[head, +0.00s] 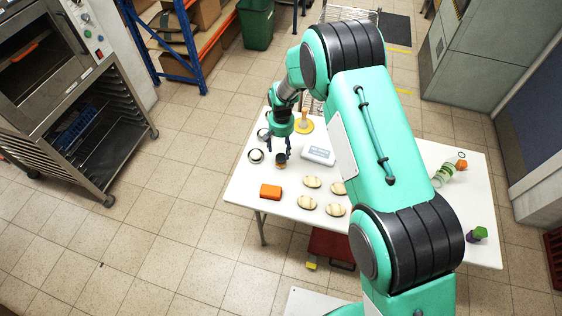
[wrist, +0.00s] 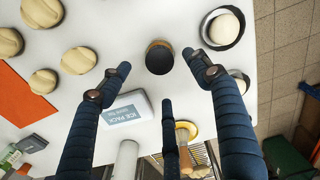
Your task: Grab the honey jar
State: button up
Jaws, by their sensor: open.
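The honey jar (head: 280,162) looks like a small dark amber jar with a dark top, standing on the white table (head: 243,185). In the wrist view the jar (wrist: 159,57) is seen from above, between the spread fingertips. My gripper (head: 281,152) is open and points down, just over the jar in the head view. In the wrist view my gripper (wrist: 158,64) has one finger left of the jar, one right and one below it in the picture. I see no finger clearly touching the jar.
Bowls with pale balls (wrist: 222,28) sit close to the right finger. A white ice pack box (head: 318,155) and a yellow disc (head: 303,125) are nearby.

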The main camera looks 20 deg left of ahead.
aim_at(281, 157)
jog(key=shift+f, duration=0.95)
jog(key=shift+f, duration=0.15)
jog(key=shift+s+f, duration=0.15)
jog(key=shift+f, duration=2.35)
jog(key=c, duration=1.4)
